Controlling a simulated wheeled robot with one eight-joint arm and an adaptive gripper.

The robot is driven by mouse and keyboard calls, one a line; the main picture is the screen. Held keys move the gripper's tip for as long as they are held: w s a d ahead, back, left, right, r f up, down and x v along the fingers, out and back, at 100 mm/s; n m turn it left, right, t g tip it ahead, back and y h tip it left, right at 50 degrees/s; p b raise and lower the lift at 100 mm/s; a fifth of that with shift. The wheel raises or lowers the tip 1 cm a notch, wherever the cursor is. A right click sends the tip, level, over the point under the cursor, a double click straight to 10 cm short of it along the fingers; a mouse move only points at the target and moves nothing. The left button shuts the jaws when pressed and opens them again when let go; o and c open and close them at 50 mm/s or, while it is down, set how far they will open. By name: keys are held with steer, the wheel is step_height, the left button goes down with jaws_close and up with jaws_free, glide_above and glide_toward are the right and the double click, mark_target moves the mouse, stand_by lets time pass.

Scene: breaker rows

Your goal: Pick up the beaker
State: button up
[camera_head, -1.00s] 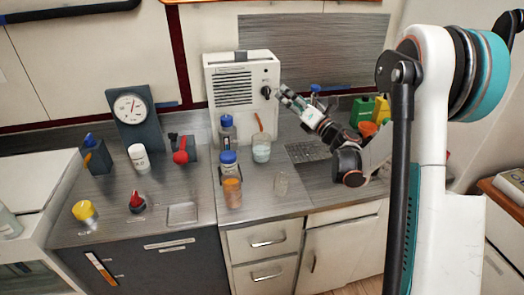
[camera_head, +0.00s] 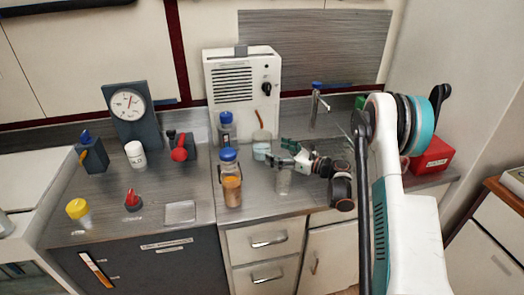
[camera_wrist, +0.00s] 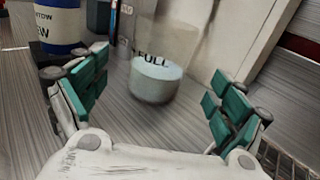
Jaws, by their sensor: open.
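A clear glass beaker (camera_head: 261,150) with pale blue contents stands upright on the counter, an orange-brown rod rising from it. In the wrist view the beaker (camera_wrist: 156,78) bears the word FULL and stands ahead of my gripper, between the lines of its fingers. My gripper (camera_head: 284,153) is open and empty, just right of the beaker at low height. Its green-padded fingers show apart in the wrist view (camera_wrist: 152,98), and I see no contact with the glass.
A blue-capped bottle with orange-brown contents (camera_head: 231,188) stands in front and left of the beaker. Another blue-capped bottle (camera_head: 227,130) stands behind left. An empty clear glass (camera_head: 283,183) stands below my gripper. The white box (camera_head: 240,85) is behind.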

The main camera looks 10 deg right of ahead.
mark_target(261, 144)
steer(key=b+x, duration=0.2)
steer(key=x, duration=0.5)
steer(key=shift+w+a+f, duration=0.1)
steer(key=shift+w+a, duration=0.05)
steer(key=c, duration=1.3)
